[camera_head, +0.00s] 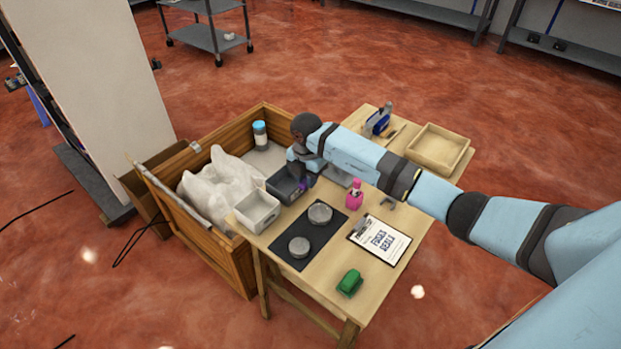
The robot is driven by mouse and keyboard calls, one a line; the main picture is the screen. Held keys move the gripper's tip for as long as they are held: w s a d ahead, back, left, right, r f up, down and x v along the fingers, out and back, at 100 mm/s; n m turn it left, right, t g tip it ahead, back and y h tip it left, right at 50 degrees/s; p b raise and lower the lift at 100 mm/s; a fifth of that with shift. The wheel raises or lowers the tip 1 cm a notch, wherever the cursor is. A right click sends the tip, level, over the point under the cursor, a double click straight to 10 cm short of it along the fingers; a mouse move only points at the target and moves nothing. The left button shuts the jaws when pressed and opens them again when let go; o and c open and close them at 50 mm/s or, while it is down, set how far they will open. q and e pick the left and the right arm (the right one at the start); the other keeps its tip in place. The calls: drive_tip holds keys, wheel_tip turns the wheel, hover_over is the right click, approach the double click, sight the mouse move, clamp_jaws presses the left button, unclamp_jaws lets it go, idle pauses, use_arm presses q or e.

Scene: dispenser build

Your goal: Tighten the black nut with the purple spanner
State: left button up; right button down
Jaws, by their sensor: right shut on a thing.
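My right gripper (302,178) reaches in from the right and points down at the dark grey bin (285,190) on the wooden table. It is shut on a purple thing (304,186), which looks like the purple spanner. Only a small purple patch shows under the wrist; the rest is hidden by the gripper and the bin. I cannot make out the black nut; it may be hidden or too small to see. My left gripper is not in view.
The table (318,268) bears a light grey bin (257,211), a black mat (281,244) with two grey discs, a pink bottle (354,198), a clipboard (382,241), a green object (350,283) and a wooden tray (465,158). A wooden crate (233,262) holding a white sack stands at left.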

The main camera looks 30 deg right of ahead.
drive_tip(key=shift+w+a+m, duration=0.2)
drive_tip(key=shift+w+m, duration=0.3)
drive_tip(key=shift+s+d+n+p, duration=0.3)
drive_tip(key=shift+s+n+p, duration=0.05)
drive_tip(key=shift+s+n, duration=0.3)
drive_tip(key=shift+r, duration=0.1)
drive_tip(key=shift+r+p, duration=1.65)
drive_tip(key=shift+r, duration=0.3)
